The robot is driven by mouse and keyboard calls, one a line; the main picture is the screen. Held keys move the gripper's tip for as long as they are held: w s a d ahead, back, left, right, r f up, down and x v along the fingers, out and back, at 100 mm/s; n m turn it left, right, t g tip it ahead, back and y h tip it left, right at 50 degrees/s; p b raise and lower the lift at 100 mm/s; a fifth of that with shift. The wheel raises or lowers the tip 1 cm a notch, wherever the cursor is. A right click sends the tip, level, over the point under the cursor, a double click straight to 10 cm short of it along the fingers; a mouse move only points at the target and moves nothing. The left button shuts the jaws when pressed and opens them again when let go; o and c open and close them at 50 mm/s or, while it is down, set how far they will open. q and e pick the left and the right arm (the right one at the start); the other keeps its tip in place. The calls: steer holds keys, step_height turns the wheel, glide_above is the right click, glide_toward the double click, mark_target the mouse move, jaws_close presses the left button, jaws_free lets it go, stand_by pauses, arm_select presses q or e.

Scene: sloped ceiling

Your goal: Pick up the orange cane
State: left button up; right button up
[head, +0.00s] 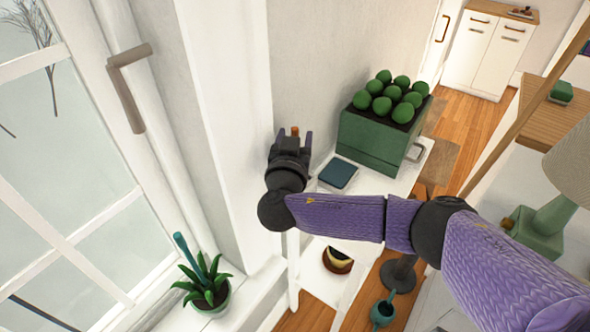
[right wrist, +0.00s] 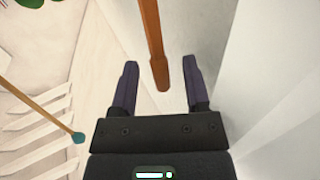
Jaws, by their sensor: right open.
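The orange cane (right wrist: 152,45) shows in the right wrist view as a long brown-orange shaft. It comes in from the top and its near end lies between the two fingers, with a gap on both sides. In the head view only a small orange tip of the cane (head: 295,131) shows between the fingers. My right gripper (head: 294,138) is open beside the white wall corner, and its two purple fingers also show in the right wrist view (right wrist: 160,85). My left gripper is not in view.
A white shelf unit (head: 412,172) stands beside my right gripper, bearing a green planter (head: 372,140) and a dark blue book (head: 338,174). A window with a potted plant (head: 207,285) is at left. A lamp (head: 545,215) stands at right.

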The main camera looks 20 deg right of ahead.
steer(key=shift+w+d, duration=0.15)
steer(key=shift+w, duration=0.25)
jaws_close()
stand_by(0.4)
stand_by(0.7)
